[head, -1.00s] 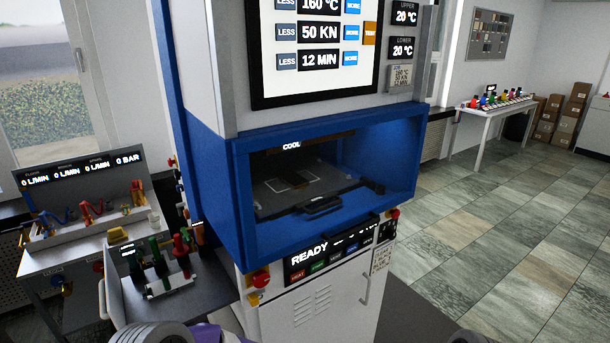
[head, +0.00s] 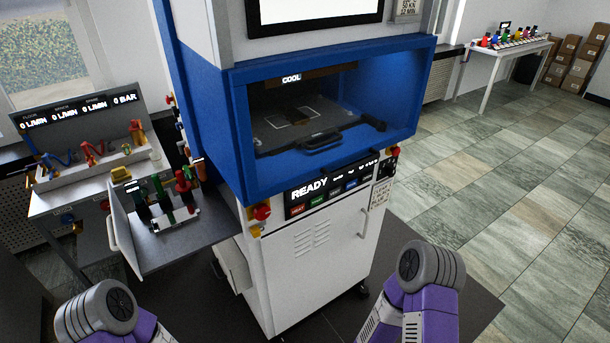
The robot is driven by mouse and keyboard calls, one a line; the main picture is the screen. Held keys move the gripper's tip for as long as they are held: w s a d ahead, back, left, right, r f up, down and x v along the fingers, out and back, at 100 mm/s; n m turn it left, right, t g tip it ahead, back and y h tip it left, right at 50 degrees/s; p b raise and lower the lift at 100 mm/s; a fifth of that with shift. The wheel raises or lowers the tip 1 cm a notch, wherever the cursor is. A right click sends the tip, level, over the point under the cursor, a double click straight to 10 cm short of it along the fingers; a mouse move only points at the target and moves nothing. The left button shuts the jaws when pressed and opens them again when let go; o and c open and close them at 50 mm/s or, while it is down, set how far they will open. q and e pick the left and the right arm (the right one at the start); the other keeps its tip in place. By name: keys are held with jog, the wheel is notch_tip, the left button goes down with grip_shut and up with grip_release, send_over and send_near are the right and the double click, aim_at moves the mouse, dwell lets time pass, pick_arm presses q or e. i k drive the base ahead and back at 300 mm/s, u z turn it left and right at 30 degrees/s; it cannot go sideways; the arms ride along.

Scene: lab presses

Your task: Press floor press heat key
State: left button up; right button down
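The floor press (head: 312,250) stands in front of me, with a white lower cabinet and a blue-framed chamber (head: 240,130). Its panel reads READY, and a row of coloured keys sits below the text. The red heat key (head: 297,210) is at the left end of that row; its lettering is small. Inside the chamber a dark platen carries a marked square and a COOL sign hangs above. My two arms show at the bottom left and bottom right, both apart from the press. Neither gripper's fingers are in the picture.
A red emergency knob (head: 261,212) sits left of the panel. A side table (head: 190,238) holding green and red-handled tools adjoins the press on the left, with a valve bench (head: 75,195) behind it. A far table (head: 507,58) stands at the back right. Tiled floor on the right is clear.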

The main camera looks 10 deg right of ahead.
aim_at(296, 208)
jog(key=u, duration=1.5)
jog(key=k, duration=0.75)
jog(key=z, duration=1.7)
